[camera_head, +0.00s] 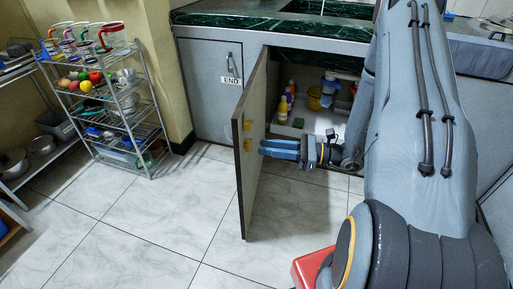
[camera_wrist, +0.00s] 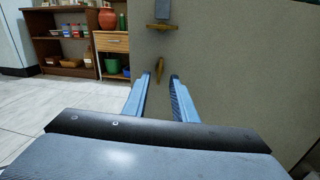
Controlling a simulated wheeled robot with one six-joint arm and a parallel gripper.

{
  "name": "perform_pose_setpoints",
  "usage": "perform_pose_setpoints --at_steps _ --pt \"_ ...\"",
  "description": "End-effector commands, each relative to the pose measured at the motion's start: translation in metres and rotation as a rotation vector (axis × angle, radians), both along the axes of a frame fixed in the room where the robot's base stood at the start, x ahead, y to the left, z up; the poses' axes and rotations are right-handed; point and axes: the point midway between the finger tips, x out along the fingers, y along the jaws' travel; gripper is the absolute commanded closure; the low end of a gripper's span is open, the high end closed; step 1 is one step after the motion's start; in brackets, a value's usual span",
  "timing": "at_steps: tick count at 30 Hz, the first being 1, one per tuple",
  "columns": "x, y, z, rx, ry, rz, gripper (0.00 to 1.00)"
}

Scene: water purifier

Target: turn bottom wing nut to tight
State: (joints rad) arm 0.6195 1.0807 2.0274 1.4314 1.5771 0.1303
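The bottom wing nut (camera_wrist: 160,68) is brass-coloured and sits on the grey face of the open cabinet door (camera_wrist: 225,70). Its wings stand nearly upright in the wrist view. The top wing nut (camera_wrist: 162,26) is above it, with its wings lying level. In the head view, the bottom nut (camera_head: 248,145) and top nut (camera_head: 247,125) are small orange spots near the door's free edge. My gripper (camera_wrist: 159,78) is open and empty, its fingers pointing at the door. The bottom nut appears between the fingertips, just beyond them; contact cannot be told.
The open cabinet (camera_head: 318,115) holds bottles and blue-capped parts behind my gripper. A wire rack (camera_head: 130,115) with mugs and fruit stands at left. A wooden shelf (camera_wrist: 62,50) shows left in the wrist view. The tiled floor (camera_head: 120,220) left of the door is clear.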

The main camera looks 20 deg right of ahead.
Motion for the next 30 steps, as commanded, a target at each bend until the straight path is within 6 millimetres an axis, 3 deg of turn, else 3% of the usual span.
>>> perform_pose_setpoints --at_steps 7,19,24,30 --pt "0.015 0.03 -0.001 -0.002 0.0 0.004 0.75" --pt "0.019 0.038 0.0 -0.002 0.0 0.002 0.75" --pt "0.019 0.038 0.0 -0.002 0.0 0.002 1.0" --pt "0.019 0.038 0.0 -0.001 0.002 0.002 1.0"
